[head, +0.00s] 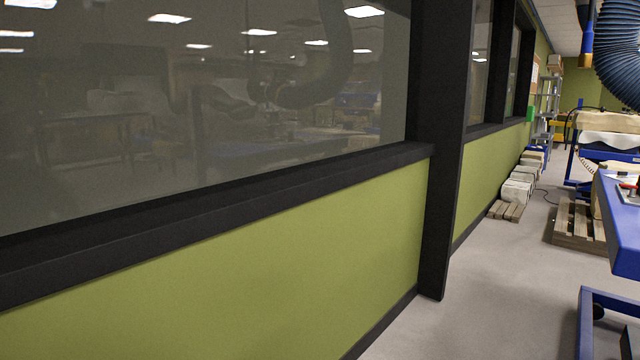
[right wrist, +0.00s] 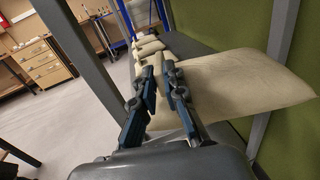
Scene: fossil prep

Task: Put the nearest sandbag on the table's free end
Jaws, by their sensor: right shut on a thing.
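In the right wrist view my right gripper (right wrist: 162,82) is shut on a cream, pillow-shaped sandbag (right wrist: 245,85). The bag sticks out to the right of the fingers, towards the green wall. Its gripped edge is partly hidden by the fingers. Several more pale sandbags (right wrist: 149,46) lie in a row beyond the fingers on a dark grey surface (right wrist: 192,46). I cannot tell whether the held bag touches that surface. A blue table (head: 618,222) is cut off at the right edge of the head view, and I cannot tell if it is the task's table. My left gripper is in neither view.
In the head view a green wall with a dark-framed window (head: 200,110) fills the left. Pallets (head: 580,225) and pale wrapped blocks (head: 517,190) stand on the floor further off. Grey floor (head: 490,290) is clear between wall and table. Wooden drawers (right wrist: 42,65) show in the wrist view.

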